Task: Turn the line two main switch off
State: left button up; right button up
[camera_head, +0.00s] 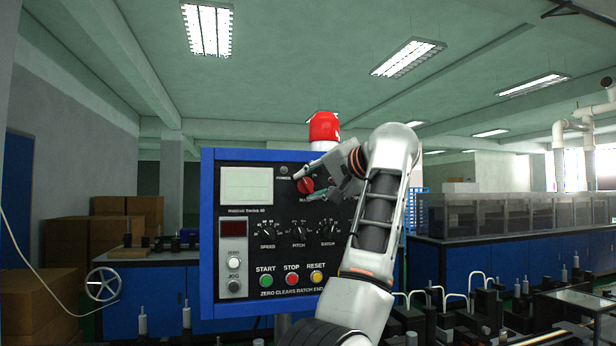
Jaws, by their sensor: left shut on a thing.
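The control panel (240,279) is a dark plate in a blue frame, facing me in the middle of the view. The main switch (305,185) is a red rotary knob at its upper right, with a partly hidden label starting "MA" below. My left gripper (308,187) reaches it from the right and is shut on the red knob, one finger above and one below. The fingers and wrist cover part of the knob and the panel's upper right, so its exact turn is hard to tell. No line number is readable. My right gripper is not in view.
Below the knob are black speed, pitch and batch dials (299,233), and green, red and amber push buttons (292,280). A red beacon (323,127) stands above the panel. A handwheel (103,284) is at left. Blue benches with machinery stand behind.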

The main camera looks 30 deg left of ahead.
pick_arm(q)
jog(key=shift+r+n, duration=0.1)
jog(key=shift+n, duration=0.2)
jog(key=shift+n+h+p, duration=0.5)
jog(key=shift+p, duration=0.1)
jog(key=o, duration=1.1)
jog(key=v, duration=1.2)
jog(key=shift+s, duration=0.2)
jog(key=shift+a, duration=0.1)
